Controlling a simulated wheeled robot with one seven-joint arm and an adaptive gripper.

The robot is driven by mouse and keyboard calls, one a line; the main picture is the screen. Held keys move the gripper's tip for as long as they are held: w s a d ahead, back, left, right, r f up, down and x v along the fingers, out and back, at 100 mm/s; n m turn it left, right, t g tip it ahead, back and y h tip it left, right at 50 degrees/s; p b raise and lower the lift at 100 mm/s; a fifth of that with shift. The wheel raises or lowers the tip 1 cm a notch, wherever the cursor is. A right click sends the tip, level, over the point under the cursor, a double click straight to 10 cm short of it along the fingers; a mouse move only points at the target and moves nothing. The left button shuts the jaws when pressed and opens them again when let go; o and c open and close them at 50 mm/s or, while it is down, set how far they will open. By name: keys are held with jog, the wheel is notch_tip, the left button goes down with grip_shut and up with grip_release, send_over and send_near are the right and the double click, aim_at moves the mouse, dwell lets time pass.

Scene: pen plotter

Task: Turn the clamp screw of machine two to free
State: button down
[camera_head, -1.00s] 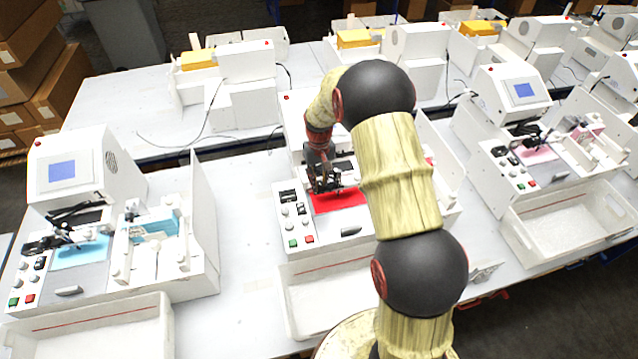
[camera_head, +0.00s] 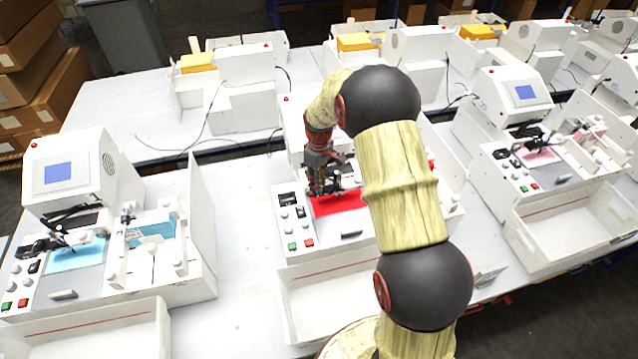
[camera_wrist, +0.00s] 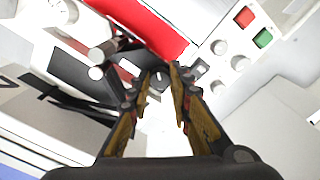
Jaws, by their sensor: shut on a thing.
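Machine two appears to be the middle white machine (camera_head: 297,225), with a red sheet (camera_head: 338,204) on its bed. My gripper (camera_head: 322,192) points down over the left end of the red sheet. In the wrist view my gripper (camera_wrist: 155,82) has a finger on each side of a small dark knob, which looks like the clamp screw (camera_wrist: 158,83). The gripper is shut on it. The red sheet also shows beyond the fingers in the wrist view (camera_wrist: 150,25). In the head view the screw is hidden behind the gripper.
A machine with a blue sheet (camera_head: 78,252) stands to the left and one with a pink sheet (camera_head: 540,156) to the right. A white tray (camera_head: 300,318) sits in front of the middle machine.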

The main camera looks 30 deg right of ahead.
dwell(0.4)
jog(key=c, duration=1.6)
grip_release()
jog(key=shift+r, duration=0.1)
notch_tip(320, 180, up, 12)
jog(key=shift+f, duration=0.1)
